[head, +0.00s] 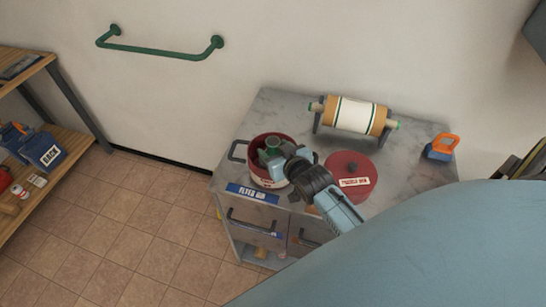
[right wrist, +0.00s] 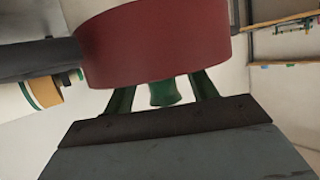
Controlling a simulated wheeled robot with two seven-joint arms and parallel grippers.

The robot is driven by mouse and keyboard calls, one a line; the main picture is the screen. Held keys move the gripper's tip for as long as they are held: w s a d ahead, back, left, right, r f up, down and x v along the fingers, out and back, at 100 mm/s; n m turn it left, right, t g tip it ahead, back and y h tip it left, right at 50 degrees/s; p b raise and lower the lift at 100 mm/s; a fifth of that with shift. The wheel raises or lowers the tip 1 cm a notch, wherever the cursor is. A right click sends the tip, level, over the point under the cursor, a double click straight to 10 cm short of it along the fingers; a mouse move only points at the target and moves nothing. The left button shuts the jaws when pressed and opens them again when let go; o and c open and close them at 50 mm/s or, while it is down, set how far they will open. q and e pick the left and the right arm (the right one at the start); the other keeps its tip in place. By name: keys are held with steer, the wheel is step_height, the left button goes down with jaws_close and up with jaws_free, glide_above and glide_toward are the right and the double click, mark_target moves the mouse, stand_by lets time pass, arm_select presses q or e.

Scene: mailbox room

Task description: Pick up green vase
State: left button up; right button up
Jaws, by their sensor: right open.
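The green vase (head: 272,147) stands in the red pot (head: 266,180) at the left end of the grey marble counter, with its upper part showing above the rim. My right gripper (head: 284,160) reaches in over the pot from the right, close beside the vase. In the right wrist view its open fingers (right wrist: 162,95) show with a green piece, likely the vase (right wrist: 165,93), between them. A red curved wall (right wrist: 165,45) hides the fingertips, so contact cannot be told. My left gripper is not in view.
A roller on a stand (head: 355,115) is behind, and an orange-and-blue object (head: 441,147) sits at the right end. Drawers (head: 258,215) are below. A wooden shelf (head: 50,150) stands left.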

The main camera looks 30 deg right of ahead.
steer(key=shift+x, duration=0.8)
steer(key=shift+s, duration=0.1)
steer(key=c, duration=1.2)
